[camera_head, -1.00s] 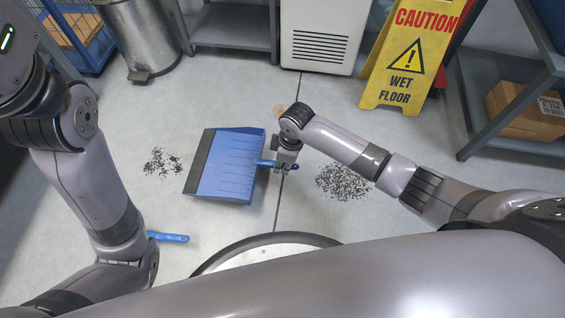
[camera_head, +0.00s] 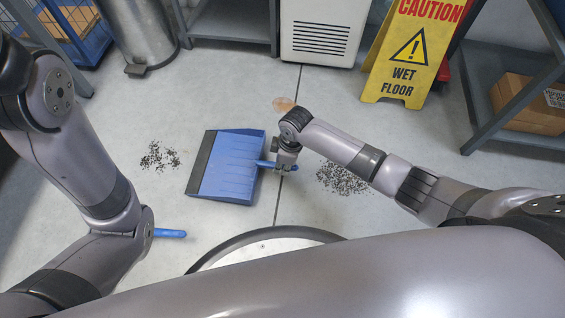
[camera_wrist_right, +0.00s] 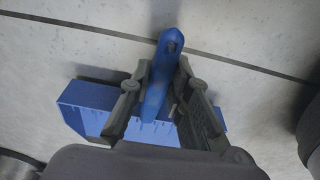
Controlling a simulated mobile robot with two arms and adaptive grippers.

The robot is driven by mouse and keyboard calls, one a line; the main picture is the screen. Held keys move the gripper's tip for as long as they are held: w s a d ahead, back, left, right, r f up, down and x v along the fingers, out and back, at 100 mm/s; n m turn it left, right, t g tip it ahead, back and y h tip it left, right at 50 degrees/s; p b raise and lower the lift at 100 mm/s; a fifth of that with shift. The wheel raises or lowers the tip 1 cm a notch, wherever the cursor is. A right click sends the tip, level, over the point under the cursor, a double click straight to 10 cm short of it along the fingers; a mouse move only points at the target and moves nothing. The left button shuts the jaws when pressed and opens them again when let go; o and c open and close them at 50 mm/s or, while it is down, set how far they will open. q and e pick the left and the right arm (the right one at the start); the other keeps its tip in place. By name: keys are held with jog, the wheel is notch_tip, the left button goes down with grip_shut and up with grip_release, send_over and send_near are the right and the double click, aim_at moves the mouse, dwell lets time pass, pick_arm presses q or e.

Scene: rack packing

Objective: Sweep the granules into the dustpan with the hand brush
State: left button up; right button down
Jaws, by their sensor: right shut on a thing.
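The blue dustpan (camera_head: 228,172) with a dark front lip lies on the floor in the middle of the head view, its lip to the left. My right gripper (camera_head: 284,167) is shut on its blue handle; the right wrist view shows the handle (camera_wrist_right: 163,62) between the two fingers, with the pan (camera_wrist_right: 88,97) partly hidden behind them. One patch of dark granules (camera_head: 158,157) lies left of the dustpan. Another patch (camera_head: 341,179) lies right of it, partly behind my right arm. A blue handle, apparently the hand brush's (camera_head: 171,233), sticks out from behind my left arm. My left gripper is hidden.
A yellow wet-floor sign (camera_head: 401,60) and a metal shelf (camera_head: 487,128) with a cardboard box (camera_head: 527,104) stand at the right. A steel bin (camera_head: 143,35) and a blue crate cart (camera_head: 75,22) stand at the back left. The floor around the dustpan is mostly clear.

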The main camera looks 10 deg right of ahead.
jog(key=shift+f+b, duration=0.5)
jog(key=shift+f, duration=0.45)
jog(key=c, duration=1.4)
grip_release()
jog(key=r, duration=0.4)
jog(key=d+r, duration=0.1)
jog(key=r, duration=0.7)
jog(key=shift+s+d, duration=0.3)
jog(key=shift+s, duration=0.05)
